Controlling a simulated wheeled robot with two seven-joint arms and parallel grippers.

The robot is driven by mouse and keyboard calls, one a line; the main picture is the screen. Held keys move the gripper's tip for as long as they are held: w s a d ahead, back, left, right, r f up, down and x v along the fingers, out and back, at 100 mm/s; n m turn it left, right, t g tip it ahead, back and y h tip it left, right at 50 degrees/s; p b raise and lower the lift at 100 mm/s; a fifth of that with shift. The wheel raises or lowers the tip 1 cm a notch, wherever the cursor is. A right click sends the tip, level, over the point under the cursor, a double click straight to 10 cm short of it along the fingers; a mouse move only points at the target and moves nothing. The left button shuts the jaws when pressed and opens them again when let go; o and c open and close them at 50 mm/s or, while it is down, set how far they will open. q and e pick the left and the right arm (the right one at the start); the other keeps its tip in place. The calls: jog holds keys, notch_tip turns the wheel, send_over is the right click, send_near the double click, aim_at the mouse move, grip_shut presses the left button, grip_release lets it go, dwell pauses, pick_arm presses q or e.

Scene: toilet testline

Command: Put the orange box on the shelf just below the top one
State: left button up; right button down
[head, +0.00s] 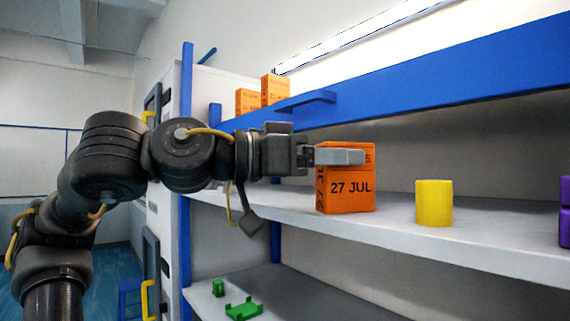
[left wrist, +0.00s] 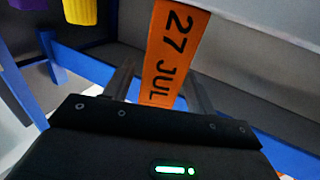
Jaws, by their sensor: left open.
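An orange box (head: 347,195) printed "27 JUL" stands upright on the middle shelf (head: 470,246), the one below the shelf with the blue front edge. My left gripper (head: 340,156) reaches in from the left at the box's upper part, one finger across its front. In the left wrist view the orange box (left wrist: 168,55) lies between the two spread fingers of my left gripper (left wrist: 160,90). The gripper is open around the box; whether a finger touches it I cannot tell. My right gripper is not in view.
A yellow cylinder (head: 434,203) stands right of the box, and purple objects (head: 565,211) are at the right edge. Other orange boxes (head: 274,89) stand on the top level. Green parts (head: 243,308) lie on the lower shelf. The blue beam (head: 430,70) runs above the gripper.

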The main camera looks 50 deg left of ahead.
pick_arm(q)
jog(key=b+v, duration=0.3)
jog(key=v, duration=0.6)
jog(key=shift+s, duration=0.35)
jog(key=shift+w+a, duration=0.1)
